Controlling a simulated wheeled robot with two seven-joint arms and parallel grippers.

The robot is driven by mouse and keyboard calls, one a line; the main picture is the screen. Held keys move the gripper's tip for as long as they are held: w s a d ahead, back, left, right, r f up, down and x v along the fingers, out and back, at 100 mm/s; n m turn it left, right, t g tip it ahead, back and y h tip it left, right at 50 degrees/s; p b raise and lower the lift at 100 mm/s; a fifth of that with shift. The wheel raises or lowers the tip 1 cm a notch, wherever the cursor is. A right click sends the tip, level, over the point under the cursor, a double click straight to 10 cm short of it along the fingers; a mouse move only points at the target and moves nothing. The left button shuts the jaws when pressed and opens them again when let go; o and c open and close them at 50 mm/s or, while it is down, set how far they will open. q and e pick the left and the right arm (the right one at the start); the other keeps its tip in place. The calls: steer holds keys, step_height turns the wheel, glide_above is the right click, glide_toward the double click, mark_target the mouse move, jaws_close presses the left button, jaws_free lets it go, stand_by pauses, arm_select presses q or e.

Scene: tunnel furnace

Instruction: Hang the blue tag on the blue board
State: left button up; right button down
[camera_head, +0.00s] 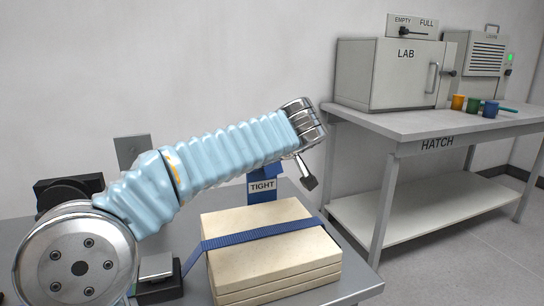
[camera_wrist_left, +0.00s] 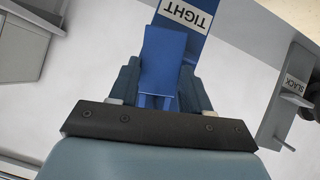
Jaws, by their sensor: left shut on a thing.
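In the left wrist view my left gripper (camera_wrist_left: 160,88) is shut on a flat blue piece, which I take to be the blue tag (camera_wrist_left: 164,52). A blue board (camera_wrist_left: 178,24) with a white TIGHT label is just beyond the tag and overlaps it in the picture. I cannot tell whether the two touch. In the head view the blue board (camera_head: 262,197) stands upright behind a stack of pale slabs. My pale blue sleeved left arm reaches over from the left and hides most of the gripper and tag. My right gripper is not in view.
The pale slabs (camera_head: 270,262) with a blue strap sit on a grey table (camera_head: 356,283). A SLACK label (camera_wrist_left: 295,85) shows on a grey part in the wrist view. At right, a HATCH table (camera_head: 400,124) bears a LAB box (camera_head: 400,80) and small coloured cups.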

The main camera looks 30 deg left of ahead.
arm_select(q)
steer(key=o, duration=1.1)
steer(key=v, duration=1.4)
steer(key=shift+f, duration=0.1)
